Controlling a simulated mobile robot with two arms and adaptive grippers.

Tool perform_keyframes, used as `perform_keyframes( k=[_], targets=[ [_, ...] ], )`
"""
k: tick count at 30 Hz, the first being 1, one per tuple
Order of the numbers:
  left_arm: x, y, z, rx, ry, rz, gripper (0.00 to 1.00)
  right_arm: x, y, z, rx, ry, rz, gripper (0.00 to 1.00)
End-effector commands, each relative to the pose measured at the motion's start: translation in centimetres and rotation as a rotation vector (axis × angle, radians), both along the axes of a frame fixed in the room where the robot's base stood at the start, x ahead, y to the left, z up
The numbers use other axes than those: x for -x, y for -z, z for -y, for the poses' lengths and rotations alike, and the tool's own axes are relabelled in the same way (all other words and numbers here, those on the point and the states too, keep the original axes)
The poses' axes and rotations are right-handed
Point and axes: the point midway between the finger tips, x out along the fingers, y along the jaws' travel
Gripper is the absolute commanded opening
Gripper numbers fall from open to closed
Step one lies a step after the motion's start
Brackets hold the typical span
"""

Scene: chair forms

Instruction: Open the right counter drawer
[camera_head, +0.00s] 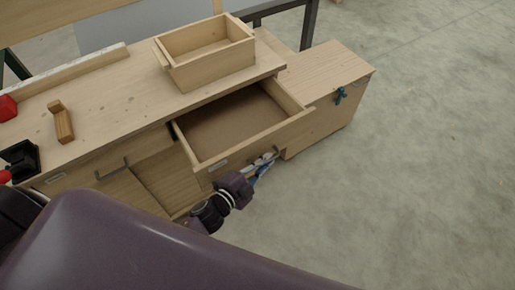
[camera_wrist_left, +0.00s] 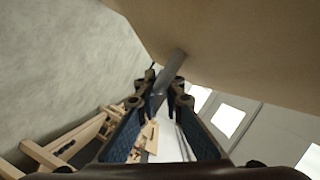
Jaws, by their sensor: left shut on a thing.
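The right counter drawer (camera_head: 207,159) is pulled out of the wooden counter, and its bare brown floor shows. My left gripper (camera_head: 268,163) is at the drawer's front face, shut on the handle (camera_wrist_left: 172,72). In the left wrist view the grey handle bar passes between the two fingers, close under the wooden drawer front (camera_wrist_left: 230,45). The fingertips are partly hard to make out in the head view. My right gripper is not in view.
An open wooden box (camera_head: 212,72) stands on the counter top (camera_head: 105,95) behind the drawer. A wooden block (camera_head: 62,122), a red item (camera_head: 7,108) and a black container (camera_head: 20,160) are at the left. A wooden cabinet (camera_head: 325,75) stands at the right. The floor beyond is clear.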

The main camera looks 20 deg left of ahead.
Motion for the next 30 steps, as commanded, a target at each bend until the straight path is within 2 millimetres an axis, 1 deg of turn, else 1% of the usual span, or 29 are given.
perform_keyframes(
  k=[1, 4, 6, 9, 13, 16, 21, 24, 25, 26, 27, 30],
  targets=[
    [0.9, 0.1, 1.0, 0.006, 0.0, -0.004, 0.0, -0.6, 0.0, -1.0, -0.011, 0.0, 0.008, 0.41],
    [2.0, 0.1, 2.5, 0.005, 0.0, -0.004, 0.0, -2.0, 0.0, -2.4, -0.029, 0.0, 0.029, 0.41],
    [2.6, 0.2, 3.3, 0.004, -0.001, -0.004, 0.0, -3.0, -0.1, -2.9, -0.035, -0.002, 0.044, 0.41],
    [3.3, 0.2, 4.1, 0.003, -0.001, -0.003, 0.0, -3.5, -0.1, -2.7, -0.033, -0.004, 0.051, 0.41],
    [3.6, 0.1, 4.6, 0.0, -0.001, -0.002, 0.0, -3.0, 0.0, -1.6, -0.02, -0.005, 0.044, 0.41],
    [3.7, 0.1, 4.7, -0.001, 0.0, -0.001, 0.0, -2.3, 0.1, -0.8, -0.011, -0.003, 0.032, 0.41],
    [3.7, 0.1, 4.7, -0.001, 0.0, -0.001, 0.0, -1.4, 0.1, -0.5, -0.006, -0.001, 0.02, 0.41],
    [3.7, 0.1, 4.7, -0.001, 0.0, -0.002, 0.0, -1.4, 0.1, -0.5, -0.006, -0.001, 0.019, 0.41],
    [3.7, 0.1, 4.7, -0.001, 0.0, -0.002, 0.1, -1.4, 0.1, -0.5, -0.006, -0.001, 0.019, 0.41],
    [3.7, 0.1, 4.7, -0.001, 0.0, -0.002, 0.14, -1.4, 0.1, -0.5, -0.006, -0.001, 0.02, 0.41],
    [3.7, 0.1, 4.7, -0.001, 0.0, -0.002, 0.16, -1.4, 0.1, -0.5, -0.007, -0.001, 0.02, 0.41],
    [3.7, 0.1, 4.7, -0.001, 0.0, -0.001, 0.16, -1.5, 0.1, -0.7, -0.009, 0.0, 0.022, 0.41]
  ],
)
